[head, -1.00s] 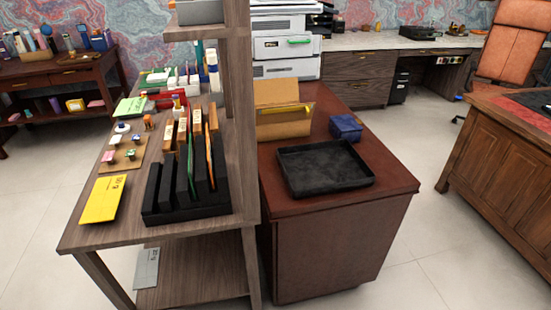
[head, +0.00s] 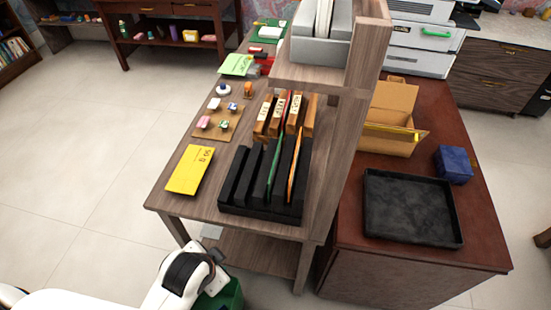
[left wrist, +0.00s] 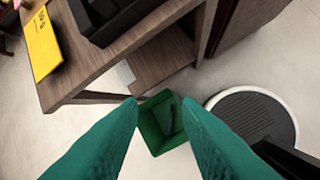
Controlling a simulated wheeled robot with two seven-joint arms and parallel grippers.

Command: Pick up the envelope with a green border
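A thin upright envelope with a green edge (head: 277,165) stands in a slot of the black rack (head: 262,212) on the wooden desk. An orange-edged one (head: 297,168) stands just right of it. Only their narrow edges show clearly. My left arm comes in at the bottom of the head view, below the desk front; its fingers are not clear there. In the left wrist view my left gripper (left wrist: 160,103) has two teal fingers spread apart with nothing between them, in front of the desk. Part of the rack (left wrist: 110,18) shows there. My right gripper is not in view.
A yellow envelope (head: 190,170) lies left of the rack. Stamps on a board (head: 216,124) lie behind it. A wooden shelf post (head: 345,150) rises right of the rack. A green bin (left wrist: 153,139) is on the floor below. A black tray (head: 410,235) lies on the right table.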

